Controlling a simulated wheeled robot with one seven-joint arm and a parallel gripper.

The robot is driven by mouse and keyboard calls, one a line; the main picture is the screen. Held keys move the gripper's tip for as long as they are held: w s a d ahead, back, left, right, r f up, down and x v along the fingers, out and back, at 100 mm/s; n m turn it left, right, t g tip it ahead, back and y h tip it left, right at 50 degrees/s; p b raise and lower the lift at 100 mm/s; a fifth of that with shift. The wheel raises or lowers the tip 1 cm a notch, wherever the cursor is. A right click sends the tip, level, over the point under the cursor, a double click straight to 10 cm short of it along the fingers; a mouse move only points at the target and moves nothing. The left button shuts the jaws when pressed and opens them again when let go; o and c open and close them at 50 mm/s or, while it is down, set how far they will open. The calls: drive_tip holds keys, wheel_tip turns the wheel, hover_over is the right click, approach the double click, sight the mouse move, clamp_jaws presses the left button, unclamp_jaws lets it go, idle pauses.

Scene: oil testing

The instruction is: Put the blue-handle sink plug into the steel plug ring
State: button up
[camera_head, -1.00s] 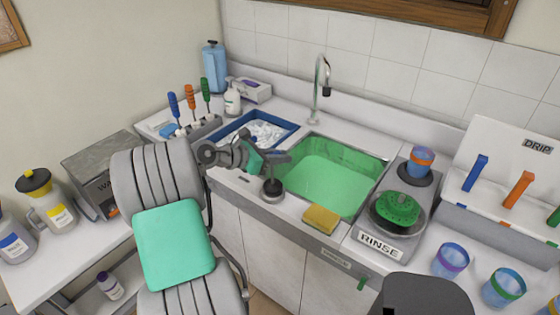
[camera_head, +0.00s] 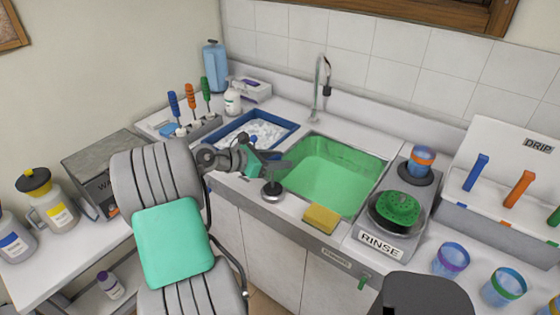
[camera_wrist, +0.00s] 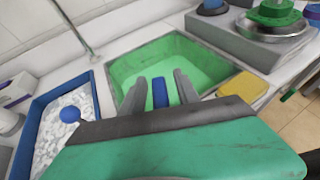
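The blue-handle sink plug shows its blue handle (camera_wrist: 160,93) upright between my fingers in the wrist view. Gaps show on both sides of the handle, so my gripper (camera_wrist: 161,90) is open around it. In the head view my gripper (camera_head: 277,164) is at the front left corner of the green sink. Just below it, a dark plug body (camera_head: 272,187) sits at the steel plug ring (camera_head: 272,198) on the counter's front edge. The head view is too small to tell how deep the plug sits. The ring is hidden in the wrist view.
The green sink (camera_head: 330,175) lies right of my gripper, with a yellow sponge (camera_head: 321,219) on its front edge. A blue tray (camera_head: 290,127) of white pieces is behind the gripper. A tall faucet (camera_head: 317,90) stands at the back. The rinse station (camera_head: 380,243) is farther right.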

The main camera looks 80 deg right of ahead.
drive_tip(key=v, duration=1.2)
drive_tip(key=w+a+f+m+t+y, duration=0.2)
drive_tip(key=w+a+f+m+t, duration=0.15)
drive_tip(key=w+a+t, duration=0.9)
drive_tip(key=w+a+m+y, duration=0.15)
drive_tip(key=w+a, duration=0.25)
drive_tip(key=a, duration=0.5)
drive_tip(key=w+a+m+y, duration=0.1)
drive_tip(key=w+a+y, duration=0.1)
drive_tip(key=w+a, duration=0.5)
drive_tip(key=s+a+f+m+y, duration=0.1)
drive_tip(key=s+a+y, duration=0.1)
drive_tip(key=a, duration=0.7)
drive_tip(key=s+a+f+m+y, duration=0.1)
drive_tip(key=s+a+y, duration=0.1)
drive_tip(key=s+a, duration=0.3)
drive_tip(key=a, duration=0.4)
drive_tip(key=shift+a+f+m+t+b, duration=0.2)
drive_tip(key=shift+a+m+t+b, duration=0.05)
drive_tip(key=shift+m+t+b, duration=0.1)
